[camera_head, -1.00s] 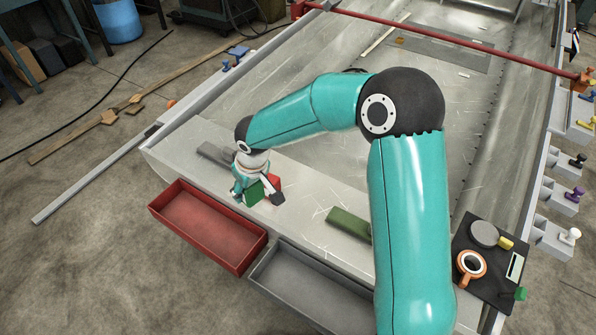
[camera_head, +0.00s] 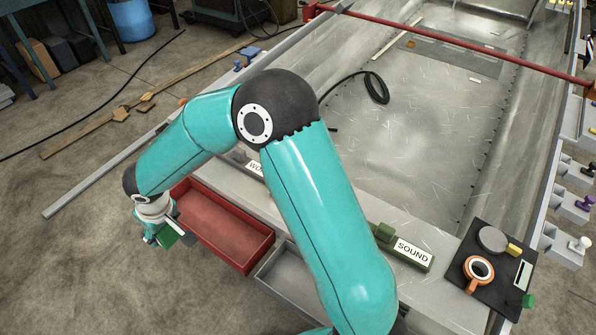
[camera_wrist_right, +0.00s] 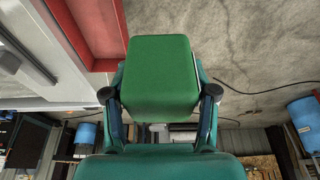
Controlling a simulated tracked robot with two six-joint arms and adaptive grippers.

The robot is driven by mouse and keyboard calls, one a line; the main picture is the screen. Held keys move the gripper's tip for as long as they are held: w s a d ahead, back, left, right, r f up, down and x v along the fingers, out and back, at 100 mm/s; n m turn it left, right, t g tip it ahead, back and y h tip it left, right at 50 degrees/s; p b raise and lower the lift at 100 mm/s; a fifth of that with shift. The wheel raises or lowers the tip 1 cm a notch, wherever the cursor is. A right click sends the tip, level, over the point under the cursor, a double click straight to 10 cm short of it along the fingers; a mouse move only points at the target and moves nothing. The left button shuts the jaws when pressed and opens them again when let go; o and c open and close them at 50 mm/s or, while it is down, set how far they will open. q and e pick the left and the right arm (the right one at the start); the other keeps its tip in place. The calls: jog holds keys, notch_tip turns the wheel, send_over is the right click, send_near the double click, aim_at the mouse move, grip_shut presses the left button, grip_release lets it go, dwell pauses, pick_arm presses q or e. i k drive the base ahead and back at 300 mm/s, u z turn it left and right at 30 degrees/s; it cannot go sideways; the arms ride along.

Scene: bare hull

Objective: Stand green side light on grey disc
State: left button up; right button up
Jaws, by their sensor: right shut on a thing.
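My right gripper (camera_head: 163,238) is shut on the green side light (camera_head: 166,238), left of the red tray and clear of the deck. In the right wrist view the side light (camera_wrist_right: 160,75) is a green block with rounded corners between the two fingers (camera_wrist_right: 160,94). The grey disc (camera_head: 491,238) lies at the right on a black mat (camera_head: 462,268), far from the gripper. Its top looks bare. My left gripper is not in view.
A red tray (camera_head: 262,243) and a grey tray (camera_head: 270,284) sit along the near edge. A dark green block labelled SOUND (camera_head: 387,240), an orange-rimmed mug (camera_head: 466,285) and a yellow piece (camera_head: 514,250) are near the disc. A red bar (camera_head: 450,43) crosses the hull.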

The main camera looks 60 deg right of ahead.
aim_at(494, 240)
jog(key=u, duration=0.1)
jog(key=k, duration=2.6)
jog(key=z, duration=1.05)
jog(key=i, duration=1.05)
jog(key=u, duration=0.1)
